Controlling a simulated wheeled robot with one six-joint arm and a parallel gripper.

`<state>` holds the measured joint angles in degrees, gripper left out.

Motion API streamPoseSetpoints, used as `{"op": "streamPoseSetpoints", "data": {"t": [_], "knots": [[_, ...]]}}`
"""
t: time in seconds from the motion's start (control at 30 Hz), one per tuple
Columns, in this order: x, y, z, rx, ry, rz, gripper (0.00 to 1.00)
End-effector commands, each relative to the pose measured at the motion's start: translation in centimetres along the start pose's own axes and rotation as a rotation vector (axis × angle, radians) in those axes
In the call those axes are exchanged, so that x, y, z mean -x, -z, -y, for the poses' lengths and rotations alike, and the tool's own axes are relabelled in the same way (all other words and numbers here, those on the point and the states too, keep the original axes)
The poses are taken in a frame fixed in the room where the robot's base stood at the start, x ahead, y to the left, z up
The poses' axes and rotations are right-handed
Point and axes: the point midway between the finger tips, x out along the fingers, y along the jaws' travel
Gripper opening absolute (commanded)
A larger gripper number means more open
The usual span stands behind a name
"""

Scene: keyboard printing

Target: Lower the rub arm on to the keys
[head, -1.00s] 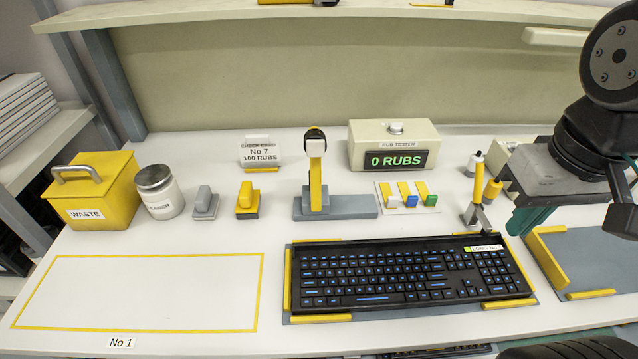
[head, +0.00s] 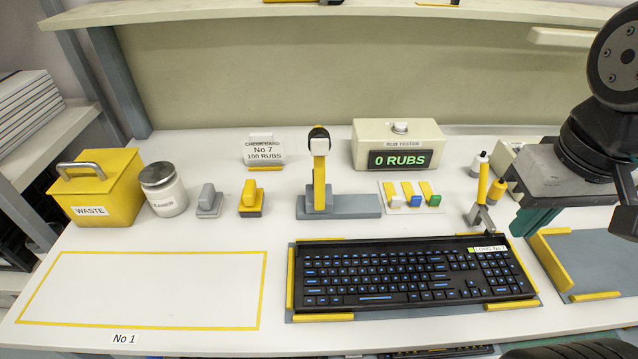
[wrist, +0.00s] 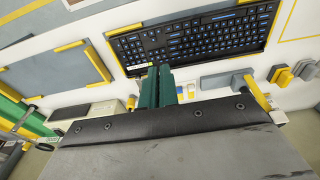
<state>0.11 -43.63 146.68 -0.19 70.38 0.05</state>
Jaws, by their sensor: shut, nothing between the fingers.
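The rub arm (head: 319,175) is a yellow bar standing upright on a grey base, with a white block and black band at its top. It stands behind the black keyboard (head: 405,275), clear of the keys. In the wrist view, part of the yellow rub arm (wrist: 256,93) shows at the right, partly hidden behind my wrist. The keyboard (wrist: 195,40) spans the top there. My gripper (head: 530,218), with teal fingers, is to the right of the rub arm and above the bench. In the wrist view my gripper (wrist: 158,84) has its fingers together, empty.
The rub tester (head: 397,145) reads 0 RUBS behind the keyboard. Small coloured switches (head: 408,195) sit between rub arm and my gripper. A stand with a yellow handle (head: 482,185) is near my gripper. The yellow-outlined area (head: 140,290) at left is empty.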

Motion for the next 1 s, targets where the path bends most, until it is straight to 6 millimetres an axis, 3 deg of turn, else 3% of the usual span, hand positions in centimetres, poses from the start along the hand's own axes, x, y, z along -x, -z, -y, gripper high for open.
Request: {"op": "streamPoseSetpoints", "data": {"t": [0.03, 0.13, 0.27, 0.57, 0.77, 1.0], "knots": [[0.0, 0.0, 0.0, 0.001, 0.001, 0.001, 0.17], [0.0, 0.4, 0.5, 0.007, 0.024, 0.026, 0.45], [0.0, 1.8, 2.3, 0.028, 0.113, 0.119, 0.45], [-0.1, 8.2, 9.1, 0.1, 0.49, 0.392, 0.45], [-1.0, 13.7, 13.2, 0.123, 0.775, 0.516, 0.45], [-3.7, 21.2, 17.1, 0.117, 1.134, 0.583, 0.45]]}}
